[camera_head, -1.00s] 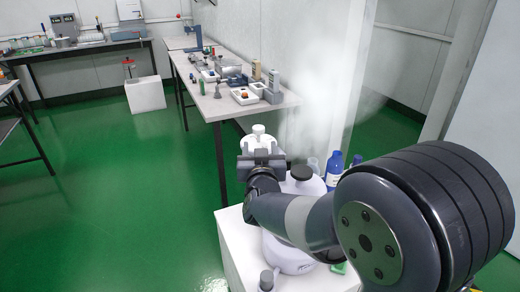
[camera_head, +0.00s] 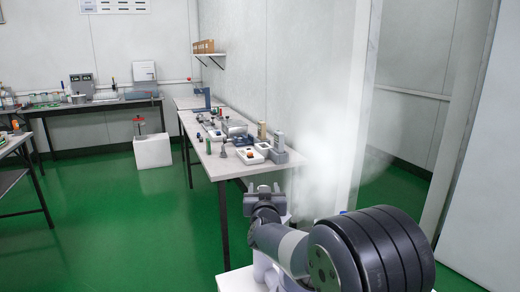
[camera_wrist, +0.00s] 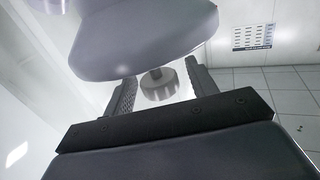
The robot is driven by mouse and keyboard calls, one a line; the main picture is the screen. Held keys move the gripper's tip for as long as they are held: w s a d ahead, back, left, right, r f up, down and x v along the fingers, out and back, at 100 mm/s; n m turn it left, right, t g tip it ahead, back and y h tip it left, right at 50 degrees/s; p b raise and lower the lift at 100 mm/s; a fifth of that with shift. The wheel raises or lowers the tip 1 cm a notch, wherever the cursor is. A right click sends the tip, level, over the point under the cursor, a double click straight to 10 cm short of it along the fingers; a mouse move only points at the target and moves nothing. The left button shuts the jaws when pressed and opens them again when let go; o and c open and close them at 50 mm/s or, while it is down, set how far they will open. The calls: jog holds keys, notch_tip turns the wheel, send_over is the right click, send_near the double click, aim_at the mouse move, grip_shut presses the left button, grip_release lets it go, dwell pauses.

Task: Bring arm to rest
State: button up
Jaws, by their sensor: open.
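My arm reaches from the lower right of the head view toward the middle. My gripper (camera_head: 264,188) is at its end, in front of the near end of the long bench as seen in the picture. In the wrist view the two dark fingers (camera_wrist: 160,84) stand apart, and the gripper is open. A short metal cylinder shows between or beyond the fingers; I cannot tell what it belongs to. A large smooth grey shape fills the top of that view. I see no handheld tester clearly in the jaws.
A white stand (camera_head: 238,280) is below my arm, mostly hidden. The long bench (camera_head: 224,168) carries small instruments and trays. A wall and doorway are at right.

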dwell(0.6)
